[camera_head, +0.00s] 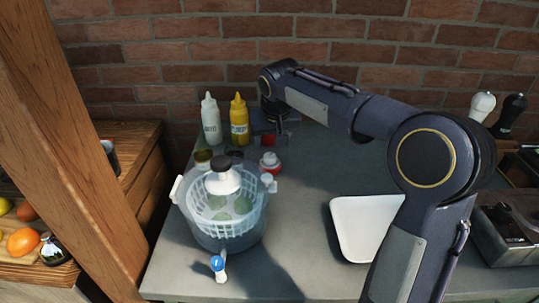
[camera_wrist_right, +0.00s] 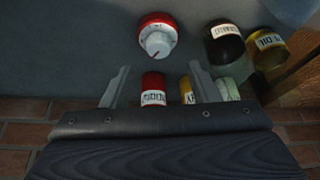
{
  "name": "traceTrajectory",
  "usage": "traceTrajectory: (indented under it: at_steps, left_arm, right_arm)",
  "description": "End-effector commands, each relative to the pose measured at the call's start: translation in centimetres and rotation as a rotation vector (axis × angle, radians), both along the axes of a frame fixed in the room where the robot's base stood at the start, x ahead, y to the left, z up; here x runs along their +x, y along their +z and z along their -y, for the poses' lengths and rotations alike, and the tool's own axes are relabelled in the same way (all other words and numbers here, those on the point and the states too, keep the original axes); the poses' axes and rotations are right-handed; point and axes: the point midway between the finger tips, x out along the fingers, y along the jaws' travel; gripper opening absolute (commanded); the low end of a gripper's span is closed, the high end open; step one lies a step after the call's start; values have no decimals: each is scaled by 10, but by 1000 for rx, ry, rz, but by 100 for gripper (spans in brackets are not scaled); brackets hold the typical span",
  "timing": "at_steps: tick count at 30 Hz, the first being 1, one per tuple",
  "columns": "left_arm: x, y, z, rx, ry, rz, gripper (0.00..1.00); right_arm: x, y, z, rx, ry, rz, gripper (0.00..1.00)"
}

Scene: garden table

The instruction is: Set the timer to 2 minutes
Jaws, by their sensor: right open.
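The timer (camera_head: 270,163) is a small round red and white device standing on the grey table behind the salad spinner. In the right wrist view the timer (camera_wrist_right: 157,37) shows its white dial knob with a dark pointer mark; its scale is too small to read. My right gripper (camera_head: 270,128) hangs over the back of the table, behind the timer. In the wrist view its two fingers (camera_wrist_right: 160,80) are apart, with nothing held, and the timer lies beyond their tips, not touched. My left gripper is not in view.
White (camera_head: 210,119) and yellow (camera_head: 239,119) squeeze bottles stand left of the gripper. The salad spinner (camera_head: 232,230) stands in front of the timer. A white tray (camera_head: 358,225) lies right; the table between is clear.

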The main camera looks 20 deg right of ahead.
Motion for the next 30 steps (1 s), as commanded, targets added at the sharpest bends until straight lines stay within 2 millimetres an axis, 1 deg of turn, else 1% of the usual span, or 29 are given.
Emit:
traceTrajectory:
  at_steps: [6,12,17,24,30]
  left_arm:
    - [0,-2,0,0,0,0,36]
    - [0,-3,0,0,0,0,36]
    - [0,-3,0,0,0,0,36]
    - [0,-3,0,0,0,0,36]
    - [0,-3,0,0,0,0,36]
  right_arm:
    - [12,-34,3,-1,-1,-5,55]
    - [23,-58,6,0,-1,-3,55]
    - [26,-66,7,0,-2,-2,55]
    - [26,-66,6,0,-2,-1,55]
    - [26,-66,6,0,-2,-1,28]
